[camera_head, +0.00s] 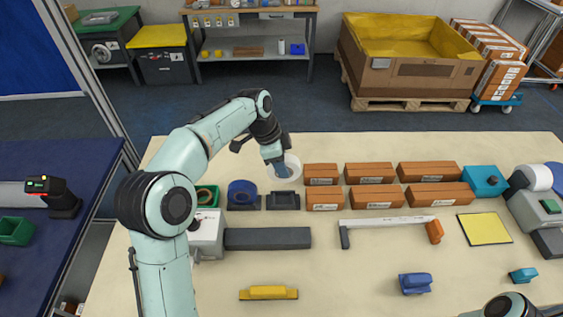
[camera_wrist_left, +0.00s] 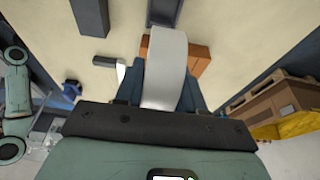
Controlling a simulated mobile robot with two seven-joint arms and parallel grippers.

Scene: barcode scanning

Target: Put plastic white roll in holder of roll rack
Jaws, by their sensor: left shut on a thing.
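The white roll (camera_head: 292,170) is held in the fingers of my left gripper (camera_head: 281,168), near the back edge of the table. In the left wrist view the white roll (camera_wrist_left: 166,65) sits between the two dark fingers, its lower end hidden by the gripper body. The roll rack has several dark holders in a row. One bears a blue roll (camera_head: 242,190), one a green roll (camera_head: 207,195), and the dark holder (camera_head: 283,201) just in front of the white roll looks empty. My right gripper is out of view.
Brown boxes (camera_head: 321,174) stand right beside the white roll. A grey machine (camera_head: 206,233) with a long dark bar (camera_head: 267,239) lies in front of the rack. A scanner (camera_head: 62,195) stands on the blue table at left.

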